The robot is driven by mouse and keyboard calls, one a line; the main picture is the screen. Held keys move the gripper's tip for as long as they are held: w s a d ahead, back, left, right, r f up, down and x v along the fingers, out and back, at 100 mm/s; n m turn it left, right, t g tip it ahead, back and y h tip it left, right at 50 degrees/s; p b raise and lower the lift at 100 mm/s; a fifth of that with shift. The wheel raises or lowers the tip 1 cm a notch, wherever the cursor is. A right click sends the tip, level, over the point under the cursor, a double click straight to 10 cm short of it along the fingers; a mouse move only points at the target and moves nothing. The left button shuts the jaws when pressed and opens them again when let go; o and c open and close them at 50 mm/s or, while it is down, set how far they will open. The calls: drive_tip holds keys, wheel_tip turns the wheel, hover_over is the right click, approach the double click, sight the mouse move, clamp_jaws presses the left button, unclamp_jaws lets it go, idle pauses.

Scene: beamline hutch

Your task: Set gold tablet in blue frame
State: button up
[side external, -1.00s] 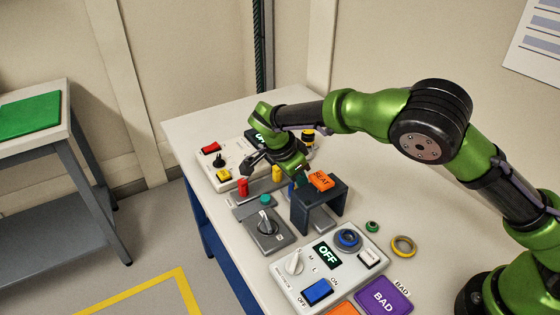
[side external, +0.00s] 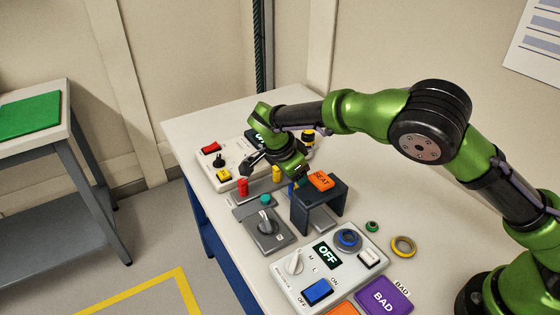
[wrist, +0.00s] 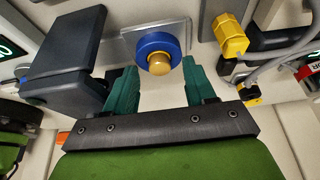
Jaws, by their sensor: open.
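The gold tablet (wrist: 159,64) is a small round gold piece in the wrist view. It overlaps the lower part of the round blue frame (wrist: 158,42), which sits on a grey plate. I cannot tell whether it is fully down inside the frame. My gripper (wrist: 157,72) is open, with one teal finger on each side of the tablet and visible gaps between. In the side external view my gripper (side external: 298,180) is low behind the dark stand with the orange SEAT label, and the tablet is hidden there.
The dark stand (side external: 333,197) is close beside my gripper; it also shows at left in the wrist view (wrist: 68,50). A yellow knob (wrist: 230,35) and cables are at right there. A white control box (side external: 325,265) reading OFF and a loose yellow ring (side external: 403,246) are nearer the front.

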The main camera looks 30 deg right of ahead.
drive_tip(key=v, duration=1.6)
drive_tip(key=s+d+n+y, duration=0.4)
drive_tip(key=s+d+n, duration=0.1)
drive_tip(key=d+n, duration=0.45)
drive_tip(key=s+d+r+n+t+y, duration=0.1)
drive_tip(key=s+d+r+n+t, duration=0.1)
drive_tip(key=s, duration=0.7)
drive_tip(key=s+d+r+n+t+y, duration=0.1)
drive_tip(key=s+d+t, duration=0.4)
drive_tip(key=s, duration=0.5)
drive_tip(key=shift+d+r+n+y, duration=0.3)
drive_tip(key=shift+d+r+n, duration=0.15)
drive_tip(key=shift+r+n, duration=0.45)
drive_tip(key=shift+r, duration=0.1)
